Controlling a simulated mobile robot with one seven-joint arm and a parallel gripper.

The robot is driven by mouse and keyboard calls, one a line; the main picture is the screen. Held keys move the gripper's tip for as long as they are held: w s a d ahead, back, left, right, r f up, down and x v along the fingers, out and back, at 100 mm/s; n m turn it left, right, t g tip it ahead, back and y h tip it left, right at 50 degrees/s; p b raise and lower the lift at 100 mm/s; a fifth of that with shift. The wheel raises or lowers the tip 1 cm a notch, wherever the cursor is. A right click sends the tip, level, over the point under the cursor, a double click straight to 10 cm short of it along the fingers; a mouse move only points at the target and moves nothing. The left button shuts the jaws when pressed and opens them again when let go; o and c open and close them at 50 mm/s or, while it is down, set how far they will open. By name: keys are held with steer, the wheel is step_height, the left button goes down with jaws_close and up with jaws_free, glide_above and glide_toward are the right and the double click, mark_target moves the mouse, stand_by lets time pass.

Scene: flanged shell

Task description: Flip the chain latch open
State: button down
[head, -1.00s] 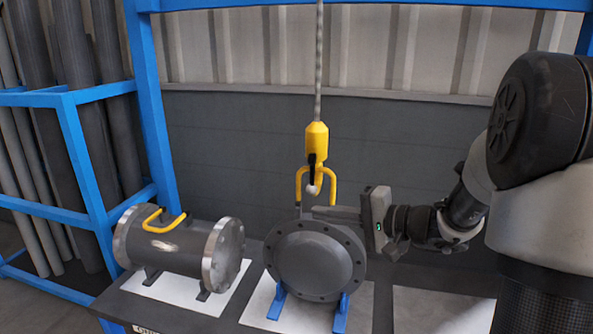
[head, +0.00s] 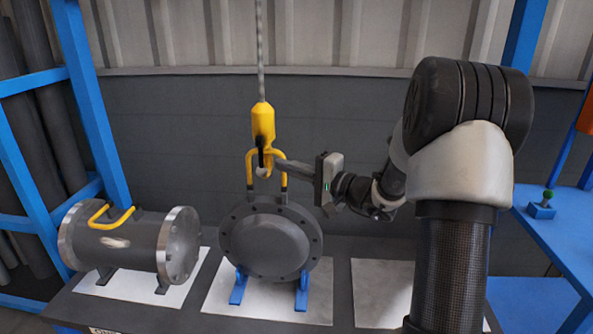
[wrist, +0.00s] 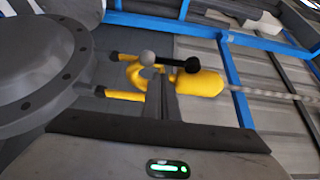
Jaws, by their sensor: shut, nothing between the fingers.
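The yellow chain hook (head: 263,120) hangs from the chain (head: 260,45) and meets the yellow lifting handle (head: 283,181) of the flanged shell (head: 268,243). Its latch shows as a black lever (head: 262,149) with a pale ball at the lower end. In the wrist view the black latch end (wrist: 193,65) lies against the hook, and the grey ball (wrist: 147,58) is just beyond the fingertips. My gripper (head: 279,161) is shut and empty. It comes from the right, its tips very close beside the latch; I cannot tell whether they touch it.
A second flanged cylinder (head: 135,246) with a yellow handle lies at left on the grey table. A bare white sheet (head: 378,290) is at right. Blue frame posts (head: 90,100) stand at left, and a blue bench (head: 565,235) at right.

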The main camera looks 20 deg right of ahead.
mark_target(261, 160)
steer(key=shift+x, duration=2.35)
